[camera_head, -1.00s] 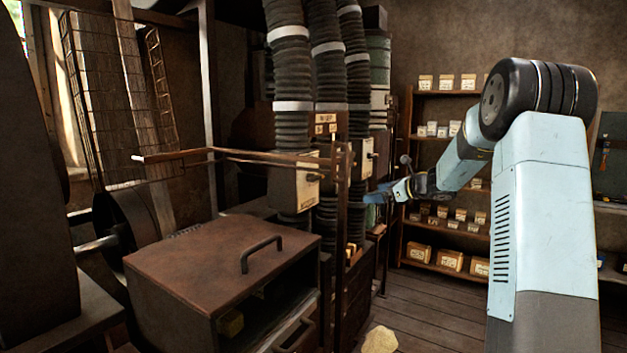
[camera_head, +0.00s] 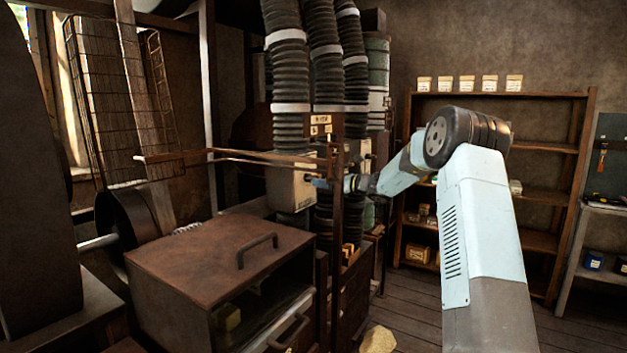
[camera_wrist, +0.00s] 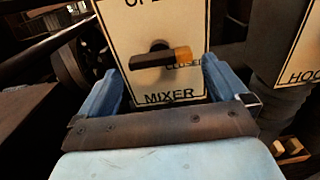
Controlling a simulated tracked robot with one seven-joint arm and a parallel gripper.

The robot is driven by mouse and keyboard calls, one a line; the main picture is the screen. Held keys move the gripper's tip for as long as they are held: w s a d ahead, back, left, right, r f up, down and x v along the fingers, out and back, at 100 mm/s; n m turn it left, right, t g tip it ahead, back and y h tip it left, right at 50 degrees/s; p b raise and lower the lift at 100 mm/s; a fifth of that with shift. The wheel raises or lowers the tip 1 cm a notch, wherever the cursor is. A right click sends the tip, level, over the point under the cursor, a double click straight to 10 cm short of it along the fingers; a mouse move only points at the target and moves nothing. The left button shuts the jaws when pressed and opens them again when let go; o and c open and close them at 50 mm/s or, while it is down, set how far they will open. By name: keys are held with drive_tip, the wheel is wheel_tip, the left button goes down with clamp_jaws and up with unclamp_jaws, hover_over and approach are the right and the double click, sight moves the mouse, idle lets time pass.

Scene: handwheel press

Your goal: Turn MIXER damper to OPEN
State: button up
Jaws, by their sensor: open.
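The MIXER damper box (camera_head: 291,190) is a cream box on a ribbed hose, left of my gripper in the head view. In the wrist view its plate (camera_wrist: 125,40) reads MIXER at the bottom, CLOSED at the right and a partly cut-off OPEN at the top. The damper handle (camera_wrist: 165,58) is a dark lever with an orange-brown tip, pointing right over the CLOSED label. My gripper (camera_wrist: 166,88) is open, its blue fingers on either side of the lever, apart from it. In the head view my gripper (camera_head: 322,184) is close to the box, partly behind a post.
A second box marked HOO... (camera_wrist: 298,50) stands to the right in the wrist view. A thin horizontal bar (camera_head: 240,155) and an upright post (camera_head: 337,220) stand close to the box. A brown cabinet (camera_head: 215,255) with a handle fills the front left.

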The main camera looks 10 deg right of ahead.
sight(314, 176)
drive_tip(key=x, duration=0.5)
drive_tip(key=shift+w+a, duration=0.2)
drive_tip(key=shift+w, duration=0.05)
drive_tip(key=shift+c, duration=0.5)
drive_tip(key=c, duration=0.7)
